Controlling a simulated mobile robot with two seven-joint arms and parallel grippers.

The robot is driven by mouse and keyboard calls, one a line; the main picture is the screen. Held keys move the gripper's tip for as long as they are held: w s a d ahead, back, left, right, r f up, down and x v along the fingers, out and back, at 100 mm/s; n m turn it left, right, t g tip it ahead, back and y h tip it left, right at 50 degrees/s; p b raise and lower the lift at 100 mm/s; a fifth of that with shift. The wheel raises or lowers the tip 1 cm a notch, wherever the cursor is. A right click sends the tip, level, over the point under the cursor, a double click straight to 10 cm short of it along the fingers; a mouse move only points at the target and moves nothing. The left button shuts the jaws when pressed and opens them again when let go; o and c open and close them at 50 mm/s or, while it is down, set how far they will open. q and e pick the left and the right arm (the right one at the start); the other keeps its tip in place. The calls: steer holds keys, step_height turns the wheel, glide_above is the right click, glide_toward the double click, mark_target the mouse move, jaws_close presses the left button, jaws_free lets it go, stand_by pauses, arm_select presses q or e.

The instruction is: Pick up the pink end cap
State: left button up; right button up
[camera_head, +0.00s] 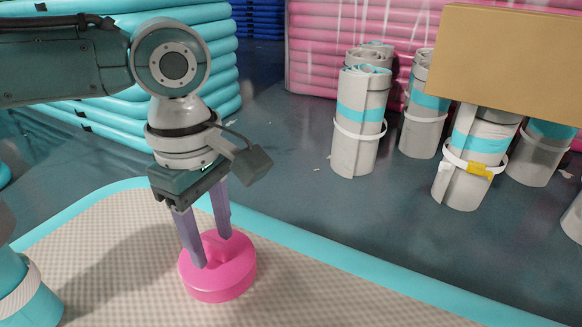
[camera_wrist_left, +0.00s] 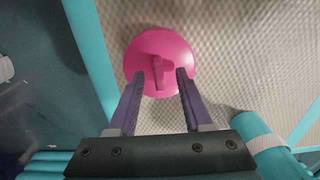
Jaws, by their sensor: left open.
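The pink end cap (camera_head: 218,278) is a round disc with a raised bar handle on top. It lies on the beige textured mat (camera_head: 330,300) with a turquoise edge. It also shows in the left wrist view (camera_wrist_left: 175,48), with its handle between the two finger lines. My left gripper (camera_head: 214,250) points down over the cap. Its two purple fingers are apart, one on each side of the handle; I cannot tell whether they touch it. In the left wrist view my left gripper (camera_wrist_left: 158,75) shows a clear gap between the fingers. My right gripper is not in view.
A turquoise roll (camera_head: 30,295) with a light band sits at the mat's left edge. Several grey-white rolls (camera_head: 358,125) stand on the dark floor beyond the mat. A brown box (camera_head: 510,60) is at the upper right. Turquoise and pink inflated stacks (camera_head: 310,45) stand behind.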

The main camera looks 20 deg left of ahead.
arm_select(q)
steer(key=shift+f, duration=0.25)
jaws_close()
stand_by(0.4)
